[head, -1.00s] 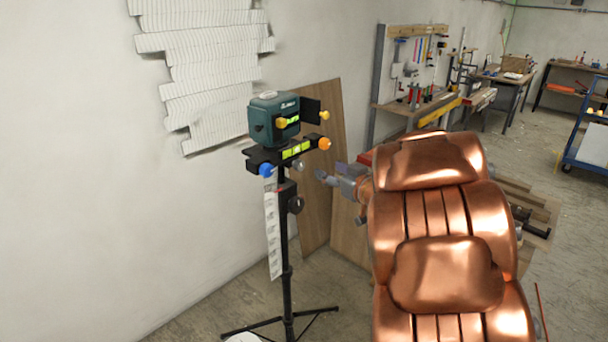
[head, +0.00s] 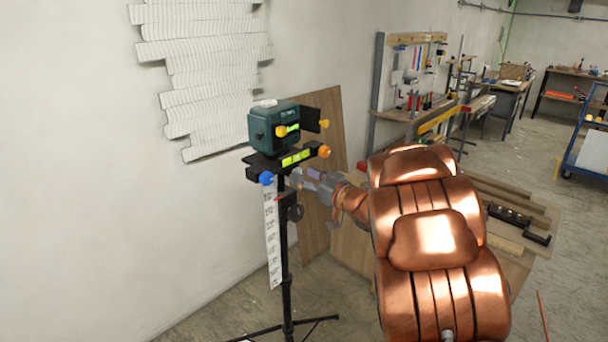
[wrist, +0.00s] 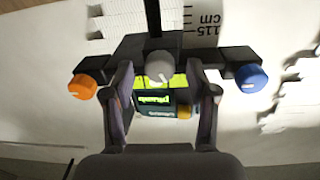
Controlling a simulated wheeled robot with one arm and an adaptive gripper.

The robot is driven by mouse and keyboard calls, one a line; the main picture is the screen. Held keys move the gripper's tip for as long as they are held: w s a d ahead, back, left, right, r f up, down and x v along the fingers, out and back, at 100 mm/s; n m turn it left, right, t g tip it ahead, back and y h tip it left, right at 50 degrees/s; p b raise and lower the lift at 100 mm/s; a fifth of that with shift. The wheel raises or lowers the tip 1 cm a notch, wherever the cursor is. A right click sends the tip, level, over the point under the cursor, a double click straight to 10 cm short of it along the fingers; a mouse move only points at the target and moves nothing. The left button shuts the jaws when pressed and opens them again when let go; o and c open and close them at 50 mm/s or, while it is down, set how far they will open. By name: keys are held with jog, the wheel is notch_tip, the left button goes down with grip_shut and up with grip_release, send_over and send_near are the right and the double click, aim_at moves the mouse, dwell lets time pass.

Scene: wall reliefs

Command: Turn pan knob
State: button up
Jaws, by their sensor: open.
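A dark green laser level (head: 275,127) sits on a black tripod head (head: 268,165) with yellow-green bubble vials. The head carries an orange knob (head: 324,151), a blue knob (head: 266,178) and a grey knob (wrist: 159,66) with a white mark. No label shows which one is the pan knob. My gripper (head: 303,176) is just below the head on its right side. In the wrist view my gripper (wrist: 160,78) is open, one finger on each side of the grey knob, with gaps showing. The orange knob (wrist: 82,87) and blue knob (wrist: 251,78) lie outside the fingers.
The tripod's black column (head: 288,255) stands below the head, with a printed scale strip (head: 272,240) hanging beside it. A wall relief of white strips (head: 205,75) is behind. A wooden board (head: 320,125) leans on the wall. Workbenches stand farther right.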

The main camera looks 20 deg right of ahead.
jog(key=shift+w+a, duration=0.1)
jog(key=shift+w, duration=0.3)
grip_shut()
dwell(0.4)
jog(key=shift+f+n+b, duration=0.1)
jog(key=shift+n+b, duration=0.2)
jog(key=shift+b, duration=0.15)
